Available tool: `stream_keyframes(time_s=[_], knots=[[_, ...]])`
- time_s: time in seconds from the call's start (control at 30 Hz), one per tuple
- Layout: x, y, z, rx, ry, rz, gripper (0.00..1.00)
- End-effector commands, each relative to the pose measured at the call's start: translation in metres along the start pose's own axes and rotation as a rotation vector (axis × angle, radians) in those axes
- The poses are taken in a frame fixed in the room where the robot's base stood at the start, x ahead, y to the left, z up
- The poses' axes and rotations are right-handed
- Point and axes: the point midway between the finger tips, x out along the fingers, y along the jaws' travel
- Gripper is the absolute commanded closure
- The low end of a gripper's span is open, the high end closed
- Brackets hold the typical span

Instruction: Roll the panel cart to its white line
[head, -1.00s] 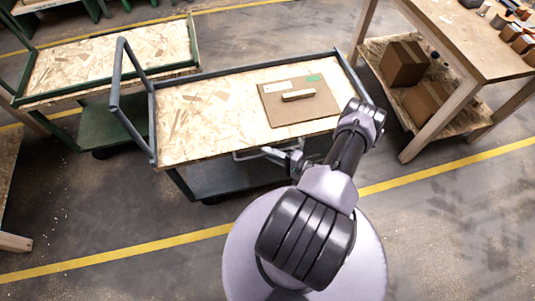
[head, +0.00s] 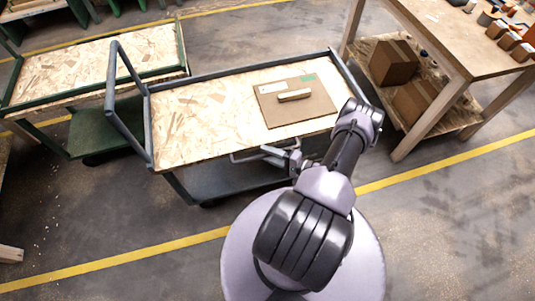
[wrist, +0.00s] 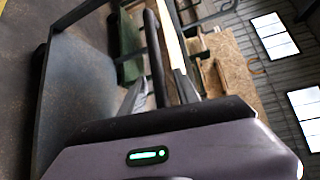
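The panel cart (head: 200,118) has a blue-grey frame, a chipboard top, an upright tube handle at its left end and a dark lower deck. A brown board (head: 315,108) with a wooden grip lies on the top. My gripper (head: 284,157) is at the cart's near long side, just below the top's edge. In the wrist view my gripper (wrist: 158,88) has its two fingers on either side of a dark tube (wrist: 155,55) of the cart and seems closed on it; the contact is partly hidden. No white line shows in any view.
A green cart (head: 165,72) with a chipboard top stands close at the left. A wooden workbench (head: 455,50) with cardboard boxes (head: 393,62) on its lower shelf stands close at the right. A yellow floor line (head: 445,167) runs across the near floor. Open floor lies at front right.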

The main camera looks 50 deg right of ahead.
Motion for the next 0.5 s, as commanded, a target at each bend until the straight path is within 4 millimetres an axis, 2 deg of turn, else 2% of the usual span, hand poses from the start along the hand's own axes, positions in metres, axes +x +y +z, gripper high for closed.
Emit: stream_keyframes(time_s=[0.37, 0.5], knots=[[-0.001, 0.0, 0.001, 0.002, -0.002, 0.0, 0.62], [-0.017, -0.002, 0.0, 0.003, 0.002, -0.001, 0.62]])
